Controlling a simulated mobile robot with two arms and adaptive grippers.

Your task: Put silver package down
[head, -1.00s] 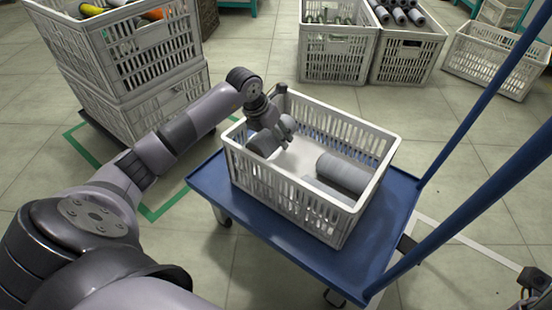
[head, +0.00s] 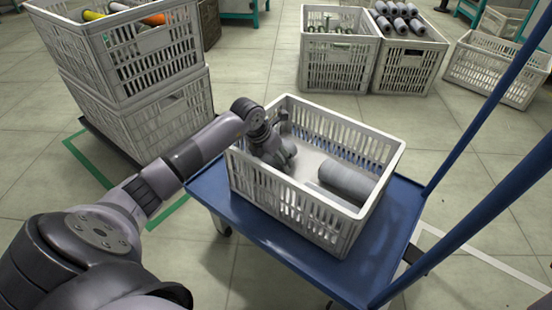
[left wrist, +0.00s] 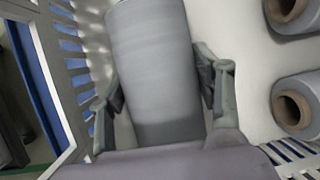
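My left gripper (head: 280,152) is down inside the white crate (head: 290,205) on the blue cart, at its left end. In the left wrist view my left gripper (left wrist: 160,90) has one finger along each side of a silver package (left wrist: 155,60), a grey cylinder. Both fingers look close against its sides. The head view mostly hides this package behind the gripper. Whether it rests on the crate floor is hard to tell. Two more packages lie at the crate's right, one of them a grey cylinder (head: 345,180). My right gripper is not in view.
The blue cart (head: 385,245) has blue handle posts at the right. Stacked crates (head: 150,100) with coloured bobbins stand at the left. More crates (head: 338,65) stand at the back, one holding several grey packages (head: 400,20). Bare crate floor (head: 308,160) shows between the gripper and the other packages.

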